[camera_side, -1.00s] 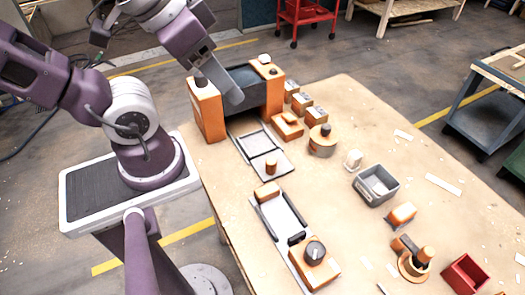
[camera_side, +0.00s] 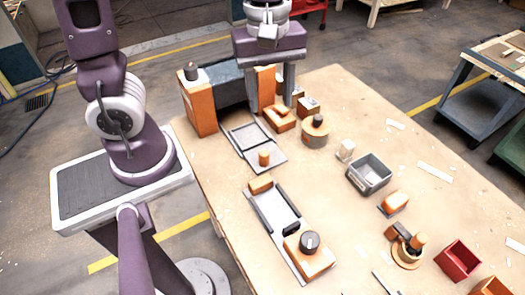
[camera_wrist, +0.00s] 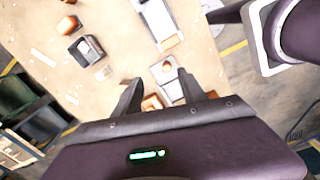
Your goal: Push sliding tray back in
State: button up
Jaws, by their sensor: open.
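The sliding tray (camera_side: 250,138) is a flat grey plate with a raised rim, extending out from the orange and dark arch housing (camera_side: 203,105) onto the table. A small orange knob (camera_side: 264,157) stands upright on its near end. My gripper (camera_side: 270,108) is open and empty, pointing down beside the housing's right part and beyond the knob. In the wrist view, the two dark fingers (camera_wrist: 170,95) are apart, with the tray (camera_wrist: 171,89) and knob (camera_wrist: 168,67) showing between and past them. No contact with the tray shows. My wrist hides part of the housing.
Orange blocks (camera_side: 280,118) and a round orange-topped piece (camera_side: 315,130) stand right of the tray. A second grey rail unit (camera_side: 273,205) with an orange block lies nearer. A grey bin (camera_side: 369,174) and a red box (camera_side: 457,261) are farther right.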

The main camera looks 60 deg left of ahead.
notch_tip(320, 180, down, 10)
jog(key=w+n+g+y, duration=0.2)
jog(key=w+n+g, duration=0.1)
jog(key=n, duration=0.5)
jog(key=n+y, duration=0.1)
jog(key=n, duration=0.3)
send_over(265, 152)
jog(key=w+d, duration=0.2)
notch_tip(265, 152, down, 5)
jog(key=shift+g+y, duration=0.3)
jog(key=x, duration=0.8)
jog(key=shift+d, duration=0.1)
grip_shut()
